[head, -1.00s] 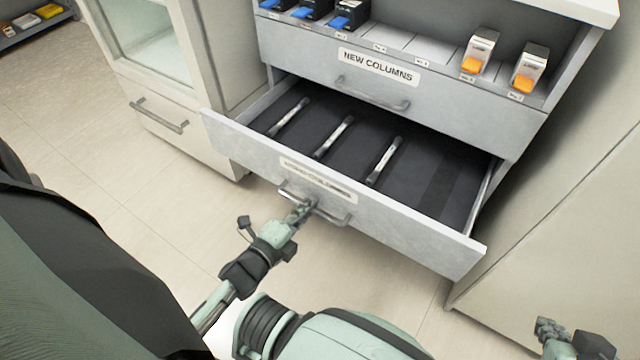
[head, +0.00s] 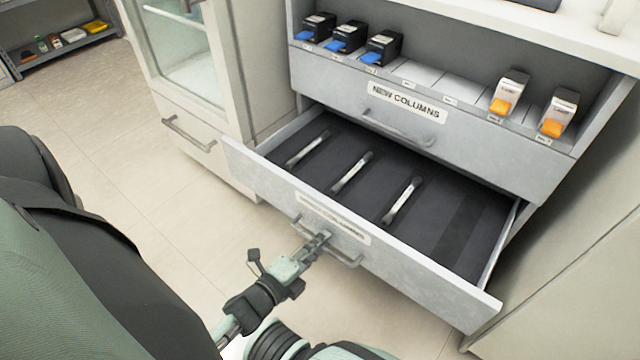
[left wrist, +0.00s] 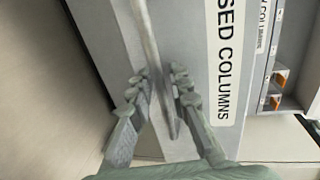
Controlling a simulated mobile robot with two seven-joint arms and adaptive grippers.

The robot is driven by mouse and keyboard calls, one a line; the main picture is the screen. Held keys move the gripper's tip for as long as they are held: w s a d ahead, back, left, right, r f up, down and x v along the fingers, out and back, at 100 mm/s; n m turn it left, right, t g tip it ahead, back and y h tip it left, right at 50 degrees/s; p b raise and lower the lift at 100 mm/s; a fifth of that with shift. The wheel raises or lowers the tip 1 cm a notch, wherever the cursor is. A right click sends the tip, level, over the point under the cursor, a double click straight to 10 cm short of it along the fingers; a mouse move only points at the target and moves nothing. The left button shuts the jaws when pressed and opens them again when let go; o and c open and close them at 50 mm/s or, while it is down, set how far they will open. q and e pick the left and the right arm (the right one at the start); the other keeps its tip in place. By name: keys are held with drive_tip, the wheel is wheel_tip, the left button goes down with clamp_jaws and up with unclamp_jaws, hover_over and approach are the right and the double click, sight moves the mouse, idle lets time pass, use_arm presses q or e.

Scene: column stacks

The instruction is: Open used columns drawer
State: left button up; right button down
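The used columns drawer (head: 400,262) is pulled well out below the new columns drawer (head: 469,140). Its grey front has a bar handle (head: 348,262) and a label (head: 335,220); in the left wrist view the label (left wrist: 224,60) reads "...SED COLUMNS". Several slim columns lie on its dark floor. My left gripper (head: 320,240) is at the middle of the handle. In the left wrist view its fingers (left wrist: 161,85) stand apart on either side of the bar (left wrist: 150,35), with a narrow gap showing. My right gripper is out of view.
Above, a shelf holds black boxes with blue fronts (head: 383,48) and white boxes with orange fronts (head: 509,92). A glass-front cabinet (head: 178,50) stands left of the drawers, a pale panel (head: 575,270) to the right. The floor (head: 120,170) at left is clear.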

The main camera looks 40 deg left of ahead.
use_arm(q)
drive_tip(key=v, duration=1.2)
idle(0.3)
